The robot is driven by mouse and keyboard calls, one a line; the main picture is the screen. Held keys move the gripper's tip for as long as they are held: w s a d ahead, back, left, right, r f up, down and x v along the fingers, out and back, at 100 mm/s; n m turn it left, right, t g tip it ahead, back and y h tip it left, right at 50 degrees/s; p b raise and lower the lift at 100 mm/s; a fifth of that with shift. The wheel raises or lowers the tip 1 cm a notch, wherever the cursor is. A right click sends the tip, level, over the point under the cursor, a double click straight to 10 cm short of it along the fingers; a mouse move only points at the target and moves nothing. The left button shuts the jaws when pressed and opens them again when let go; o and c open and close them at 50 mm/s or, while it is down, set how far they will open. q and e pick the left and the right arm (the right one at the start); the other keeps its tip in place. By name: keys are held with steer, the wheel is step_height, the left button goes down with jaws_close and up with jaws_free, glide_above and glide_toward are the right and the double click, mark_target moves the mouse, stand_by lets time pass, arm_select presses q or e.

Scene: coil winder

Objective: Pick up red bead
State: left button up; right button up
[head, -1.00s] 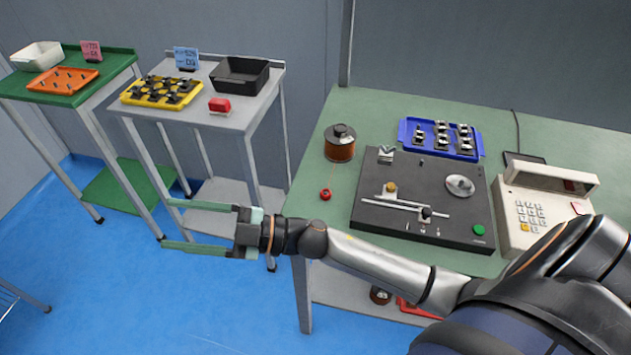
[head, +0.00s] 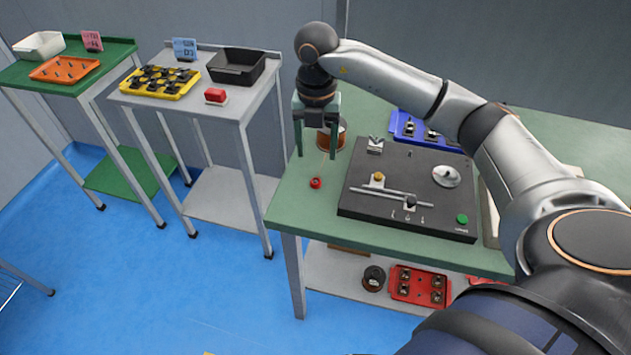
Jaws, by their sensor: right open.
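The red bead (head: 316,183) is a small red ring-like piece. It lies on the green table (head: 290,215) near the left edge, in front of the copper wire spool (head: 340,136) and left of the black winder (head: 375,209). My right gripper (head: 316,155) points down with its two fingers spread and nothing held between them. In the picture it is just above and behind the bead, in front of the spool, which it partly hides. The bead itself is in plain view. My left gripper is not in view.
The winder fills the table to the right of the bead. A blue tray (head: 402,137) is behind it, partly hidden by my right arm. A grey side table (head: 226,109) holds a yellow tray, a black bin and a red block. The tabletop around the bead is clear.

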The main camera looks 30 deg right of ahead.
glide_above(316, 181)
steer(key=f, duration=0.4)
steer(key=shift+s+a+f, duration=0.1)
steer(key=shift+s+a, duration=0.1)
steer(key=shift+s, duration=0.15)
steer(key=shift+w+d+f, duration=0.1)
steer(key=shift+w+f, duration=0.1)
steer(key=shift+f, duration=1.25)
steer(key=shift+w+d+f, duration=0.1)
steer(key=shift+w+f, duration=0.05)
steer(key=shift+f, duration=1.25)
jaws_close()
